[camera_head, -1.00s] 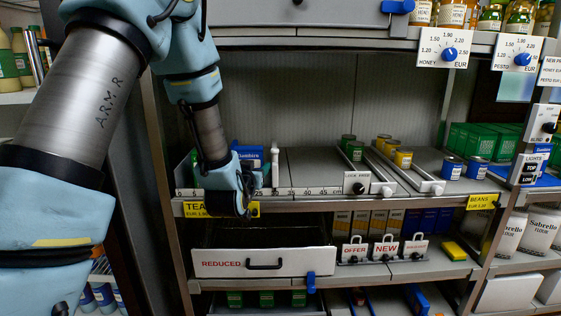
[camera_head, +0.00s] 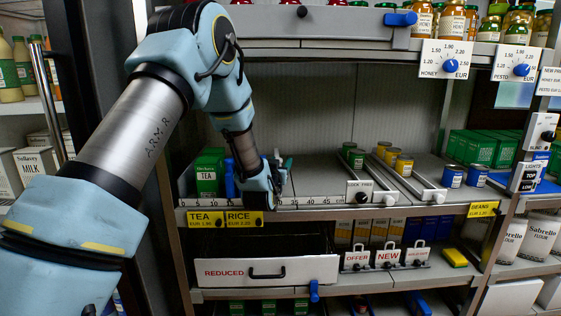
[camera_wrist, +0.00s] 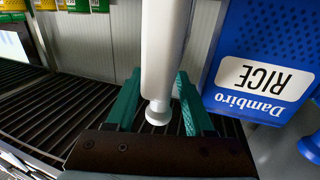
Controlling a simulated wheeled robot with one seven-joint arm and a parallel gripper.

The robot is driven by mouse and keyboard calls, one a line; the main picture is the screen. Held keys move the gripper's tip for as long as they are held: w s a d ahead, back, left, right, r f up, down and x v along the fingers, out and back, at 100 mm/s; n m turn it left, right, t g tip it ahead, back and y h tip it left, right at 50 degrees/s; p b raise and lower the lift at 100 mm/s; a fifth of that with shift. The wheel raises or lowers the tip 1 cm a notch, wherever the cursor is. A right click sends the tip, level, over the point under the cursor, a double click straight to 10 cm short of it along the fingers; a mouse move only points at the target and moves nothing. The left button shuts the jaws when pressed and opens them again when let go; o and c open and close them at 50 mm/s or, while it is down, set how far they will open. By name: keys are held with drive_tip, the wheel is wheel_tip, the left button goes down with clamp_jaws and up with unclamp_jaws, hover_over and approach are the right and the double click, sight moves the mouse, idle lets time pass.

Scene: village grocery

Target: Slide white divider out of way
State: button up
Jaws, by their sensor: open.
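The white divider (camera_wrist: 160,50) stands between the two green fingers of my gripper (camera_wrist: 159,82) in the wrist view, its rounded white end nearest the palm. The fingers are open, one on each side of it; I cannot tell whether either touches it. In the head view my gripper (camera_head: 281,170) is at the front edge of the middle shelf, right of the green tea box (camera_head: 207,175), and mostly hides the divider. A blue rice box (camera_wrist: 265,65) stands close to the right finger in the wrist view.
A ruler strip (camera_head: 310,201) runs along the shelf front. The dark ribbed shelf right of my gripper is bare up to the green cans (camera_head: 352,156) and black-knobbed lock (camera_head: 360,194). A blue piece (camera_head: 229,181) stands beside the tea box. The REDUCED drawer (camera_head: 265,271) juts out below.

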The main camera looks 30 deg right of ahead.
drive_tip(key=shift+w, duration=0.1)
drive_tip(key=shift+c, duration=0.4)
clamp_jaws()
idle(1.0)
